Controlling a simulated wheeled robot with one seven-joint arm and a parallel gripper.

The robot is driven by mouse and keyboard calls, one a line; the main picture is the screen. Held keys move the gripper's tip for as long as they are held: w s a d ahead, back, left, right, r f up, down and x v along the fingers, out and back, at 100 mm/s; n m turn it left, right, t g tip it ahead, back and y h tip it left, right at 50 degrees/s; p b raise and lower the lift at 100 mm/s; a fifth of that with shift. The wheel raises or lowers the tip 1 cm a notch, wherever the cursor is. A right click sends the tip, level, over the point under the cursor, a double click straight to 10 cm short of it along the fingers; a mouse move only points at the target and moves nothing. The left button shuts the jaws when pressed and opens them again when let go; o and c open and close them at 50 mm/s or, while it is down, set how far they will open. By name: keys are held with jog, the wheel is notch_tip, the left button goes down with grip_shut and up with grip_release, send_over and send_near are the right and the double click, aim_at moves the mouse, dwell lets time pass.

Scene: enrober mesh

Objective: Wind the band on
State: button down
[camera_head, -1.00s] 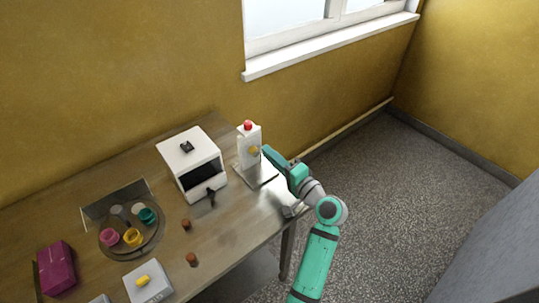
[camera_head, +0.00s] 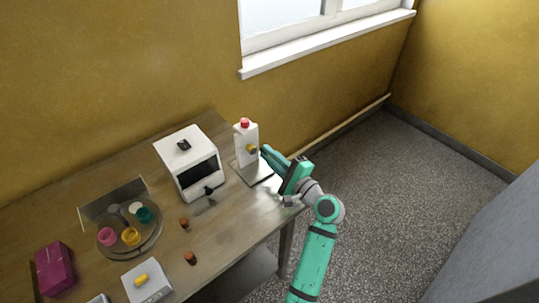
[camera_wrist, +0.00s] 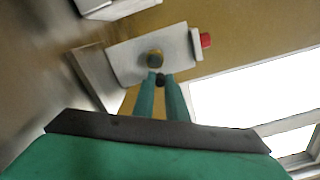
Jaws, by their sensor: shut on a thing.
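A white upright unit (camera_head: 244,135) with a red cap (camera_head: 244,122) stands on a flat grey base (camera_head: 257,174) at the table's right end. A yellow knob (camera_head: 251,149) sticks out of its face toward my gripper. In the wrist view the knob (camera_wrist: 153,59) sits just beyond my fingertips on the pale face (camera_wrist: 130,58). My gripper (camera_head: 265,151) is right in front of the knob, its fingers close together. In the wrist view the gripper (camera_wrist: 160,82) is shut on a small dark piece (camera_wrist: 161,79), which looks like a handle by the knob. No band can be made out.
A white box with a dark window (camera_head: 187,163) stands left of the unit. Further left are a round tray (camera_head: 108,251) with coloured cups, a magenta box (camera_head: 56,269), two brown pieces (camera_head: 190,258) and a white block (camera_head: 146,283). The wall lies behind; open floor lies right.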

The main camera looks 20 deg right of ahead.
jog(key=shift+f, duration=0.1)
dwell(0.3)
jog(key=c, duration=1.8)
grip_release()
jog(key=shift+o, duration=0.2)
jog(key=v, duration=1.1)
